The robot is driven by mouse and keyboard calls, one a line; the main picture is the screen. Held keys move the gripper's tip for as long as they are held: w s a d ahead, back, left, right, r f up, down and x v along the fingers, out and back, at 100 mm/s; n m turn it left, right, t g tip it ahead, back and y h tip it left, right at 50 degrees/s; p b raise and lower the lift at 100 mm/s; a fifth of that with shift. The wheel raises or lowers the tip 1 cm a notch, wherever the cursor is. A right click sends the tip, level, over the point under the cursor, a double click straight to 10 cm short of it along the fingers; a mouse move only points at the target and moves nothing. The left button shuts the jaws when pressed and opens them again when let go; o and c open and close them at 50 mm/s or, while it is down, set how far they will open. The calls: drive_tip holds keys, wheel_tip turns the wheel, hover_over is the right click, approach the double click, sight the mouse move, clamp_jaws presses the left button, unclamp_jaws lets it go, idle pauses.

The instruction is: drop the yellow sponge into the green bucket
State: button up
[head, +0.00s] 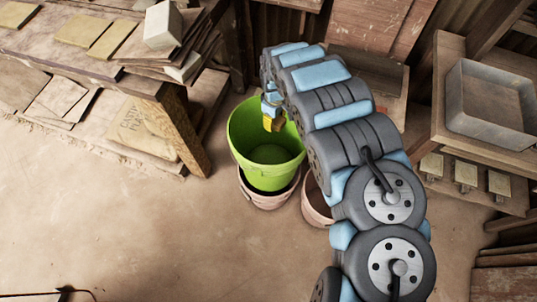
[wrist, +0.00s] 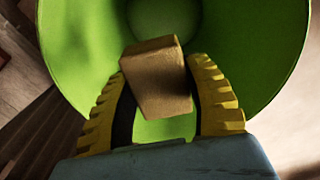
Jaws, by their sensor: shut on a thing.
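The green bucket (head: 270,178) stands in the middle of the head view, set in a pinkish pot. Its open inside fills much of the wrist view (wrist: 75,50). My gripper (head: 272,122) hangs over the bucket's mouth, near its far rim. In the wrist view my gripper (wrist: 165,95) has its two yellow ribbed fingers shut on the yellow sponge (wrist: 160,82), a tan-yellow block held slightly tilted. The bucket's round bottom shows beyond the sponge. In the head view the sponge cannot be told apart from the yellow fingers.
A second pinkish pot (head: 315,203) stands right of the bucket, partly behind my arm. A wooden workbench (head: 85,63) with tiles is at the left. A shelf with a grey tray (head: 490,105) is at the right. The floor in front is clear.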

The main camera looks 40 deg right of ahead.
drive_tip(key=shift+f+b, duration=1.05)
drive_tip(key=shift+f, duration=0.35)
drive_tip(key=o, duration=1.1)
drive_tip(key=shift+o, duration=0.2)
drive_tip(key=shift+r, duration=0.1)
